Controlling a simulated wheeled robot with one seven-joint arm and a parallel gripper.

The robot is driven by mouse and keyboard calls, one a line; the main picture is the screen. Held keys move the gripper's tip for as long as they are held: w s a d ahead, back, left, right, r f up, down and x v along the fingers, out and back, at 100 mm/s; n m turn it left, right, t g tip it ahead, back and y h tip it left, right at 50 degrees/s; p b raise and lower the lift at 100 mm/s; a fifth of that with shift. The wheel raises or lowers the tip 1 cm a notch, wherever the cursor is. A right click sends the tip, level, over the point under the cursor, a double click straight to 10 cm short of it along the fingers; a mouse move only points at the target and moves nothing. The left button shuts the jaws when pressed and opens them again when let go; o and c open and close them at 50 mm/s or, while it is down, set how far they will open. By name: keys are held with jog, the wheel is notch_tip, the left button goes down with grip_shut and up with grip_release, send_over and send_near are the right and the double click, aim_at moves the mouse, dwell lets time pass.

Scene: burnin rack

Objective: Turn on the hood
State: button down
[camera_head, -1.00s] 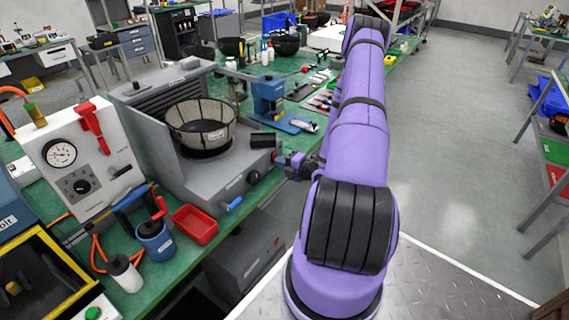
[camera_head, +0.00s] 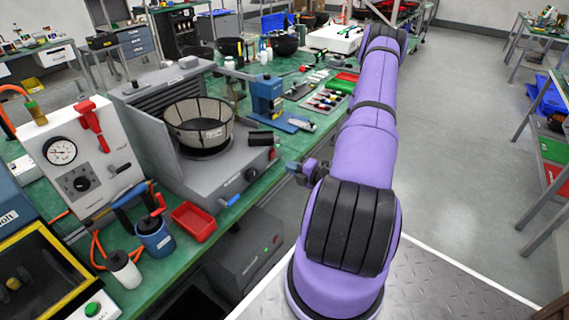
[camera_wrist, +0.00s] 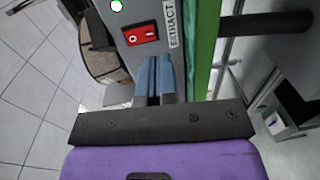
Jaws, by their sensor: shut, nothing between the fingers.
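The hood (camera_head: 218,175) is a grey bench unit with a slatted back, on the green bench in the head view. In the wrist view its grey front panel (camera_wrist: 186,62) bears a red rocker switch (camera_wrist: 141,34) beside an EXTRACT label (camera_wrist: 174,24). A small round lamp (camera_wrist: 116,6) at the top edge looks bright white with a green rim. My gripper (camera_head: 308,167) is to the right of the hood's front, apart from it. In the wrist view its blue fingers (camera_wrist: 153,97) are together and empty, pointing toward the panel just short of the switch.
A mesh basket (camera_head: 198,122) stands in the hood. A blue press (camera_head: 268,97) stands behind it, a red tray (camera_head: 193,221) in front. A white gauge box (camera_head: 75,150) is to the left. Open floor (camera_head: 455,150) lies to the right.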

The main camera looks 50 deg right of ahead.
jog(key=s+f, duration=0.1)
jog(key=s, duration=0.7)
jog(key=shift+d, duration=0.4)
jog(key=w+a+r+n+g+y, duration=0.2)
jog(key=w+a+r+n+y, duration=0.25)
jog(key=r+n, duration=0.3)
jog(key=w+a+r+n+g+y, duration=0.3)
jog(key=a+r+n+y, duration=0.15)
jog(key=r+n, duration=0.3)
jog(key=a+r+n+g+y, duration=0.1)
jog(key=a+r+n+g, duration=0.7)
jog(key=a+r+n, duration=0.4)
jog(key=s+a+r+n+h, duration=0.5)
jog(key=s+r+n, duration=0.2)
jog(key=r+n, duration=0.3)
jog(key=s+a+r+n+t+h, duration=0.1)
jog(key=s+a+r+n+h, duration=0.5)
jog(key=n, duration=1)
jog(key=shift+v, duration=2)
jog(key=shift+w, duration=0.15)
